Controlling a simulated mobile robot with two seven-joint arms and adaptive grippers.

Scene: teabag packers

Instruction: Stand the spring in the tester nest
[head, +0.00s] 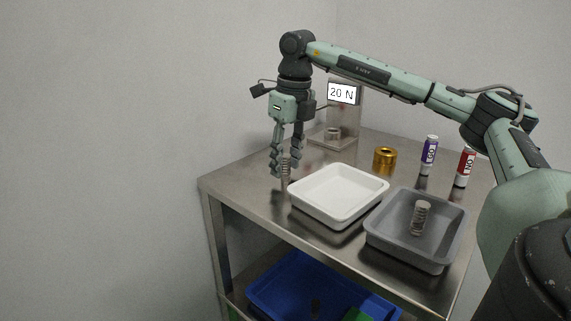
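A coiled metal spring (286,169) stands upright on the steel table near its left back edge. My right gripper (286,168) points down over it, its two fingers apart on either side of the spring. I see no clear contact between fingers and spring. My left gripper is not in view.
An empty white tray (338,191) lies just right of the gripper. A brass cylinder (385,160), a purple-labelled bottle (429,155) and a red-labelled bottle (464,167) stand behind the trays. A blue crate (280,294) sits on the lower shelf.

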